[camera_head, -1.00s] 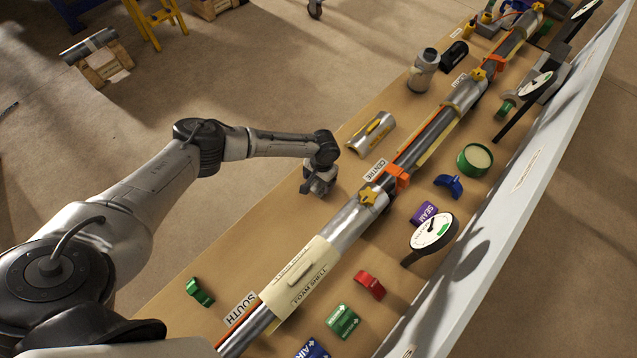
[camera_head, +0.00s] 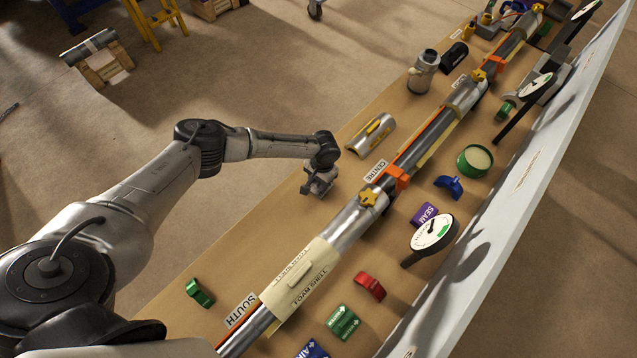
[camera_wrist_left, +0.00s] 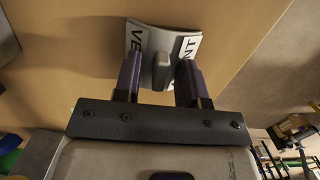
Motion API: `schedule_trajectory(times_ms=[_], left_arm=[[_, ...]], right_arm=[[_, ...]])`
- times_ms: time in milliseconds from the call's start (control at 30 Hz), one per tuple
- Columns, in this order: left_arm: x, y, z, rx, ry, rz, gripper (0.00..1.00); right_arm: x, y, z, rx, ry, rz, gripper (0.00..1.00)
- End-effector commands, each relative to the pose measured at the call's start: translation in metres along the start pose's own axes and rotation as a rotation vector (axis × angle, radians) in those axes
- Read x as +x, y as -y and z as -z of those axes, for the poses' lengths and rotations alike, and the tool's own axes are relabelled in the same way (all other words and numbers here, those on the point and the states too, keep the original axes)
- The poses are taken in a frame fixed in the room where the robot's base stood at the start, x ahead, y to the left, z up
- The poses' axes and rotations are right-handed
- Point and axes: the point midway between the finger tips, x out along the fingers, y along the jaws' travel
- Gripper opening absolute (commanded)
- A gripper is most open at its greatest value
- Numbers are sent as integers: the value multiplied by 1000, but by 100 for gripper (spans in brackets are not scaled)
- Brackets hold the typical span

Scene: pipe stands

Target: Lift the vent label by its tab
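The vent label (camera_wrist_left: 190,47) is a grey curved piece with white lettered ends, lying on the tan bench top in the left wrist view. In the head view my left gripper (camera_head: 318,190) is low over the bench's left edge and hides the label. My right gripper is not in view.
The clad pipe (camera_head: 345,228) runs diagonally along the bench, right of my left gripper. The CENTRE sign (camera_head: 375,171) is near. Bare bench (camera_head: 270,240) lies on the near side.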

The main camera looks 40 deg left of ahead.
Motion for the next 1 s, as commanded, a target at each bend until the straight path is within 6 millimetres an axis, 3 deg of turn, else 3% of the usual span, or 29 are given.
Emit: schedule_trajectory(times_ms=[400, 467, 500, 1000], left_arm=[[6, 2, -4, -1, 7, 7, 14], [1, 2, -4, 0, 8, 6, 8], [-3, 3, -5, -1, 8, 7, 0], [-85, -1, -15, -1, 3, 1, 0]], right_arm=[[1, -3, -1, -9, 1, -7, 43], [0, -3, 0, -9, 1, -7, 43], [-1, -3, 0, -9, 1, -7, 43], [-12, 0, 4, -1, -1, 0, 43]])
